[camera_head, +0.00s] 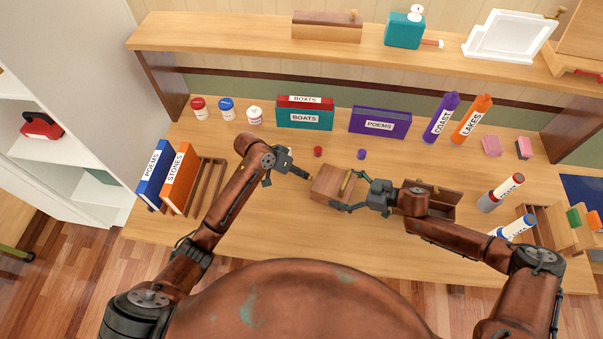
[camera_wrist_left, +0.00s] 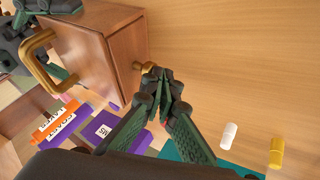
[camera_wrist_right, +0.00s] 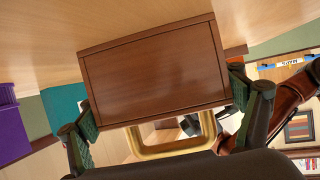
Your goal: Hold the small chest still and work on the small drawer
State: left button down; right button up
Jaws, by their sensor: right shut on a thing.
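The small brown wooden chest (camera_head: 328,186) stands on the desk, with a brass bar handle (camera_head: 347,183) on it. In the left wrist view the chest (camera_wrist_left: 120,50) shows a face with a small brass knob (camera_wrist_left: 137,66); no open gap is visible at this face. My left gripper (camera_head: 304,175) is at the chest's left side. Its fingertips (camera_wrist_left: 156,82) are together beside the knob; whether they touch it is unclear. My right gripper (camera_head: 342,192) is shut on the chest from the right. In the right wrist view its fingers flank the chest (camera_wrist_right: 155,70), with the handle (camera_wrist_right: 172,148) below.
An open wooden box (camera_head: 432,202) stands right of the chest, under my right arm. A red cap (camera_head: 318,151) and a purple cap (camera_head: 361,154) lie behind the chest. Books (camera_head: 305,118) and jars (camera_head: 227,108) line the back. Desk in front is clear.

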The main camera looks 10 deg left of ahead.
pick_arm(q)
jog(key=a, duration=0.1)
jog(key=w+a, duration=0.1)
jog(key=a, duration=0.1)
jog(key=shift+w+a, duration=0.1)
jog(key=shift+a, duration=0.15)
jog(key=v, duration=1)
jog(key=shift+a, duration=0.15)
jog(key=shift+f, duration=0.1)
pick_arm(e)
jog(key=o, duration=1.3)
pick_arm(q)
jog(key=shift+w, duration=0.1)
